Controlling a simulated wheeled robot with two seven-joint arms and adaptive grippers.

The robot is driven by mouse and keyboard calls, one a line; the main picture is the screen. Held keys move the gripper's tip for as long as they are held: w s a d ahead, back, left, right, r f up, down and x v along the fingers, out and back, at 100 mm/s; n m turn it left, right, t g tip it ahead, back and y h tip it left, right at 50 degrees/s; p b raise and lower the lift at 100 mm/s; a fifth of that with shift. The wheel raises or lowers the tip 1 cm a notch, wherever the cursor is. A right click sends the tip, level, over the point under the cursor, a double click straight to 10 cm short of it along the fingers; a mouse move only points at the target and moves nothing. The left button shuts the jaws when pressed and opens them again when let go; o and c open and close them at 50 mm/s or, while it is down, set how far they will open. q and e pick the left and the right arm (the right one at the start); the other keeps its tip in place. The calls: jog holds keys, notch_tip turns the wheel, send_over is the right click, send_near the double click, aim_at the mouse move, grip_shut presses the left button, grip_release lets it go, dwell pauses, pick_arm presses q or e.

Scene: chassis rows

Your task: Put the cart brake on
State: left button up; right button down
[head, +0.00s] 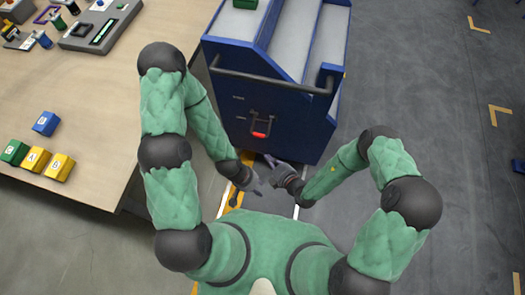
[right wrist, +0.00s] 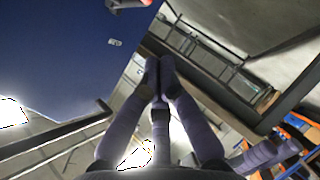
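The blue cart (head: 225,105) stands in front of me, with a dark push bar (head: 270,82) across its near face. Below the bar is a dark brake lever (head: 253,120) with a red grip (head: 259,135) at its lower end. The red grip also shows at the top edge of the right wrist view (right wrist: 128,3). My right gripper (head: 271,160) is low by the cart's near bottom edge, below the red grip and apart from it. In the right wrist view its fingertips (right wrist: 159,65) are together with nothing between them. My left gripper (head: 258,186) is just lower left; its fingers are too small to read.
A wooden table (head: 95,130) stands on the left, with coloured blocks (head: 45,160) and a grey fixture (head: 100,27). Open grey floor with yellow corner marks (head: 500,120) lies to the right of the cart. The cart top has pale sloped shelves (head: 290,40).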

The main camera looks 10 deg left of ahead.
pick_arm(q)
jog(key=shift+f+b, duration=2.55)
jog(key=shift+f, duration=0.15)
pick_arm(e)
jog(key=w+d+x, duration=0.1)
jog(key=d+x, duration=0.1)
jog(key=x, duration=1)
jog(key=shift+w+a+f, duration=0.25)
jog(key=shift+w+f, duration=0.2)
jog(key=shift+f, duration=0.05)
